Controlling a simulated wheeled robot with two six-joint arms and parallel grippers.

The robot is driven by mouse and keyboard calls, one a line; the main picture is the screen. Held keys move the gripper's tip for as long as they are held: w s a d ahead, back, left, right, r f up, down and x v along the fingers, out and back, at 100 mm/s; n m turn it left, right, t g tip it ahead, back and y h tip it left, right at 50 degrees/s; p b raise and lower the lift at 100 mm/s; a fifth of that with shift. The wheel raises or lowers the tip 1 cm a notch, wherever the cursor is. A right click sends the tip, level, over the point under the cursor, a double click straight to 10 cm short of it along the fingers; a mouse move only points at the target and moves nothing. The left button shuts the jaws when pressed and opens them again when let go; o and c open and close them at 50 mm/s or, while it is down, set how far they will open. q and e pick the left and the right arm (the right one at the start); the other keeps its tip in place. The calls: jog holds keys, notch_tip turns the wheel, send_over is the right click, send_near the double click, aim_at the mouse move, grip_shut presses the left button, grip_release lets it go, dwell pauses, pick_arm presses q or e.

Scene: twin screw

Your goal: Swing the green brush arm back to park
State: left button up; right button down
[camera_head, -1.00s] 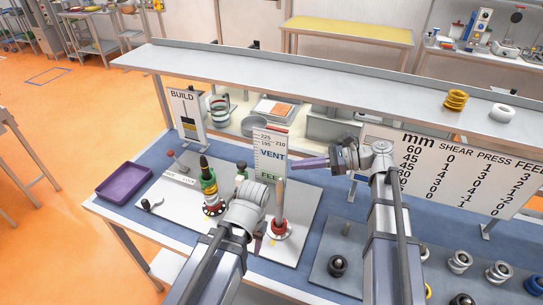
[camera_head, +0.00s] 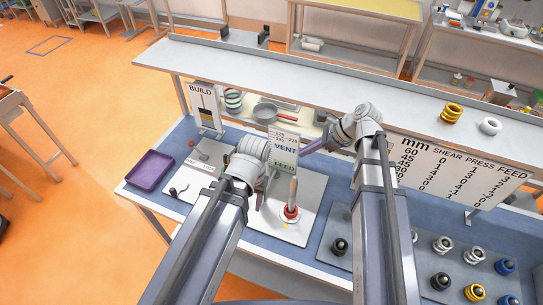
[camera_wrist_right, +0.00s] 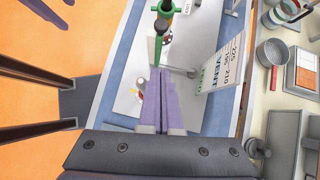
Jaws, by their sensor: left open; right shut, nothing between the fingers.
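In the right wrist view, a green fitting (camera_wrist_right: 168,8) with a dark knob-like part stands past my fingers, and a flat green piece (camera_wrist_right: 152,48) hangs beside it. I cannot tell which part is the brush arm. In the head view my left arm hides this green part. My left gripper (camera_head: 262,188) is open over the pale board, partly hidden by its own wrist. My right gripper (camera_head: 312,145) is shut and empty, in the air beside the VENT/FEED sign (camera_head: 284,148); its purple fingers (camera_wrist_right: 161,112) also show in the wrist view.
A tan-handled post on a red base (camera_head: 291,212) stands on the pale board (camera_head: 303,231), right of my left gripper. A purple tray (camera_head: 150,172) lies at left. The BUILD sign (camera_head: 201,104) and a number board (camera_head: 462,166) stand behind. Rings and knobbed parts (camera_head: 473,291) sit at right.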

pick_arm(q)
notch_tip(320, 180, down, 8)
jog(key=b, duration=0.8)
jog(key=shift+f, duration=0.15)
pick_arm(e)
jog(key=a+r+x, duration=0.1)
jog(key=a+x, duration=0.1)
jog(key=x, duration=1.1)
jog(key=shift+w+r, duration=0.15)
jog(key=shift+r, duration=0.15)
